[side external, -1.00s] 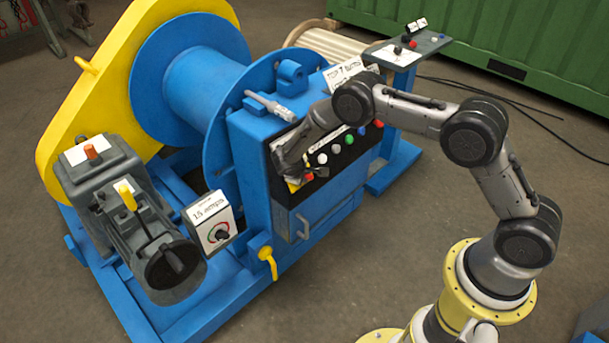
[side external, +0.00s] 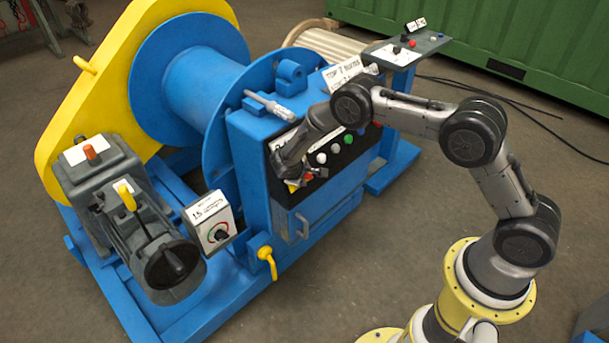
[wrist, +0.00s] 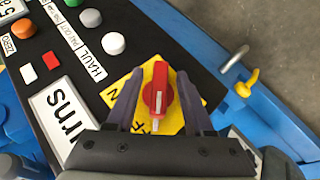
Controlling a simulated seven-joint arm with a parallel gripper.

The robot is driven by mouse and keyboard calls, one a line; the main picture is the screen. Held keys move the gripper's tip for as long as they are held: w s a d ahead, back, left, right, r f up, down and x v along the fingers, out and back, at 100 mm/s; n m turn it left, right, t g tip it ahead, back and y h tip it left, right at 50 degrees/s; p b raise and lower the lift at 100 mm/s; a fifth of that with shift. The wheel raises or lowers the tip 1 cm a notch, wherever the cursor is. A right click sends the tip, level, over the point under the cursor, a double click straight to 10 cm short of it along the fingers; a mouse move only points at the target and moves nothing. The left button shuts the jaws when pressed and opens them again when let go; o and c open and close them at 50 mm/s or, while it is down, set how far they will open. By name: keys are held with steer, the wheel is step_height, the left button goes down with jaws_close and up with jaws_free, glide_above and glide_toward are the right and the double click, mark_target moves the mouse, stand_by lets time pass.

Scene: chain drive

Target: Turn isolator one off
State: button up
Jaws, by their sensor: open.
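A red rotary knob (wrist: 159,80) with a white pointer line sits on a yellow plate (wrist: 186,118) on the black panel. It looks like the isolator; no "one" label is readable. Letters on the plate, ending in "N" and "FF", are partly covered. The white line is on the knob's near half, pointing down the picture towards my gripper. My gripper (wrist: 157,98) is open, with one finger on each side of the knob. I cannot tell whether either finger touches it. In the side view, my gripper (side external: 292,172) is at the panel's left end, partly hiding the yellow plate.
Grey and white buttons (wrist: 113,43) run along the panel beside the plate. A yellow-handled lever (side external: 267,258) is on the blue frame below. A dial box (side external: 214,222) stands left of the panel. The floor at front is clear.

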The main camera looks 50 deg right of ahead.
steer(key=v, duration=1.3)
steer(key=shift+s+a+r, duration=0.2)
steer(key=shift+r, duration=0.15)
